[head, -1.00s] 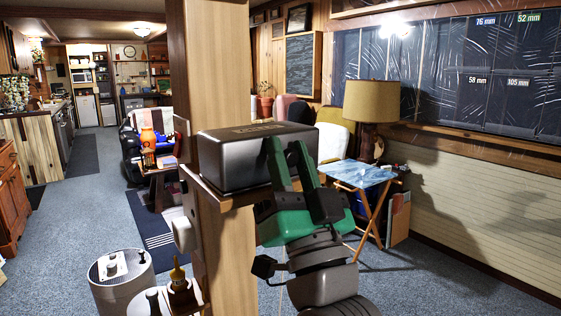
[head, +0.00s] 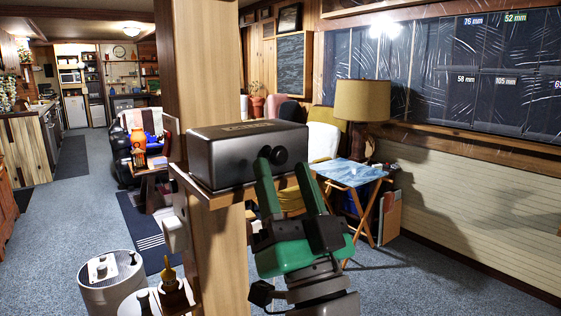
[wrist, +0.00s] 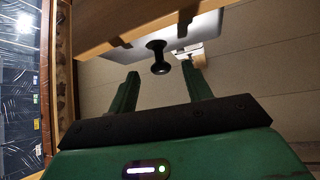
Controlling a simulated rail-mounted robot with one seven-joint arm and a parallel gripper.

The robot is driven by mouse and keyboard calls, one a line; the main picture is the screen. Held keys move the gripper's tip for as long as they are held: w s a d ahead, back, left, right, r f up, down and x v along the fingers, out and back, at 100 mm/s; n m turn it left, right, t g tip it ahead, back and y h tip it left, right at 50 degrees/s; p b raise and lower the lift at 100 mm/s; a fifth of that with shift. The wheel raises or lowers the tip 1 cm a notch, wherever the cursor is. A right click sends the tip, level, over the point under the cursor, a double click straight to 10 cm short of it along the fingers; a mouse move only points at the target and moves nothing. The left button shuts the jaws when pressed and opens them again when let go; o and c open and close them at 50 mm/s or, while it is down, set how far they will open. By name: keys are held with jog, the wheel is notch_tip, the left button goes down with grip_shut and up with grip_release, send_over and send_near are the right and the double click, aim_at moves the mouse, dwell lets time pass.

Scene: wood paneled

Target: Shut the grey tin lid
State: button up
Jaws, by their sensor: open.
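A dark grey tin (head: 215,160) sits on a small wooden shelf fixed to a post. Its top carries raised lettering, and a round black knob (head: 280,155) sticks out of its right-hand face. I cannot tell which face is the lid or how far it is open. My gripper (head: 284,168) is open and empty, its green fingers pointing up just in front of the knob. In the wrist view the knob (wrist: 159,62) stands out from a pale grey face (wrist: 185,37), between the two finger lines near their tips. No contact is clear.
The wooden post (head: 205,70) rises behind the tin, and the shelf edge (head: 235,192) runs below it. A folding table (head: 350,172) and a lamp (head: 362,105) stand behind to the right.

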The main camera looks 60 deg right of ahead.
jog(key=v, duration=0.4)
jog(key=shift+s+a+f, duration=0.1)
jog(key=shift+s, duration=0.05)
dwell(0.4)
jog(key=w+a+r+n+t+y, duration=0.15)
jog(key=a+n+y, duration=0.5)
jog(key=a, duration=0.95)
jog(key=w+a+n+t+y, duration=0.2)
jog(key=a+n+y, duration=0.2)
jog(key=a+y, duration=0.85)
jog(key=a+r+h+p, duration=0.1)
jog(key=a+r+p, duration=0.1)
jog(key=r+p, duration=1.1)
jog(key=a+r+h+p, duration=0.2)
jog(key=r+p, duration=1.2)
jog(key=shift+w+n+g, duration=0.1)
jog(key=shift+n+g, duration=0.15)
